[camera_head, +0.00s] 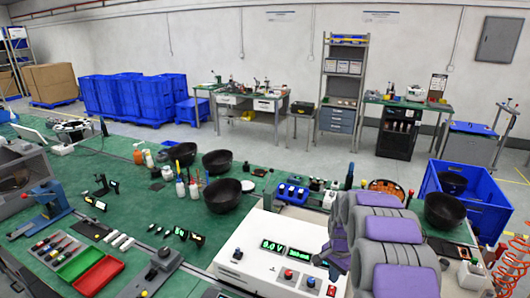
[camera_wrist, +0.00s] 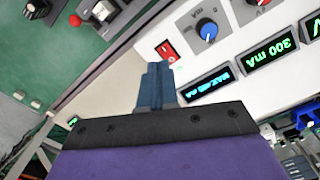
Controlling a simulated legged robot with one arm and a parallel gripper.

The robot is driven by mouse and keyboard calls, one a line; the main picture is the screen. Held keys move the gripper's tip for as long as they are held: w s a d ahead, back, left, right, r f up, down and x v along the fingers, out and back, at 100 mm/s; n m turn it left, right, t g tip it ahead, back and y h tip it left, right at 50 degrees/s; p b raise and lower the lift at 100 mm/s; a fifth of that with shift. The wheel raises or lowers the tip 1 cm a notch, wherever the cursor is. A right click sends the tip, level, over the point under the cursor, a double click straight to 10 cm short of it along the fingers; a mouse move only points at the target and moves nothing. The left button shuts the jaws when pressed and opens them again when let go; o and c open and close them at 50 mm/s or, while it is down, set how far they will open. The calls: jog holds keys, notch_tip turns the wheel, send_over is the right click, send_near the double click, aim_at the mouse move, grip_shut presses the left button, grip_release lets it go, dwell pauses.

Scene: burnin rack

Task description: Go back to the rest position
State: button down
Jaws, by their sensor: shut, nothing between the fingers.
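My gripper (camera_wrist: 157,72) shows in the wrist view as two blue-grey fingers held together, with nothing between them. In the head view my grey and purple arm fills the lower right, and my gripper (camera_head: 332,252) is beside the right end of the white power supply box (camera_head: 262,232). In the wrist view the front of this box (camera_wrist: 235,50) is behind the fingertips, with a red switch, a blue knob and green displays. I cannot tell the exact gap between fingertips and box.
The green bench (camera_head: 150,215) holds black bowls (camera_head: 222,194), bottles, small devices, and a red tray (camera_head: 98,275). A blue crate (camera_head: 480,205) stands at the right beyond my arm. Shelves and further benches stand by the wall. The aisle floor behind is clear.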

jog(key=s+a+r+n+b, duration=0.1)
jog(key=s+a+r+n, duration=0.1)
jog(key=s+a+r, duration=0.3)
jog(key=s+r+n+b, duration=0.1)
jog(key=s+r+n, duration=0.15)
jog(key=s, duration=0.45)
jog(key=s+a+r+n, duration=0.1)
jog(key=s+a+r, duration=0.25)
jog(key=s, duration=0.35)
jog(key=s+a+n+g+b, duration=0.1)
jog(key=s+n, duration=0.1)
jog(key=s, duration=0.9)
jog(key=s+a+r+n+b, duration=0.1)
jog(key=s+n, duration=0.2)
jog(key=s, duration=0.8)
jog(key=shift+s+a+r+g+b, duration=0.2)
jog(key=shift+a+g+b, duration=0.1)
jog(key=shift+a+g, duration=0.1)
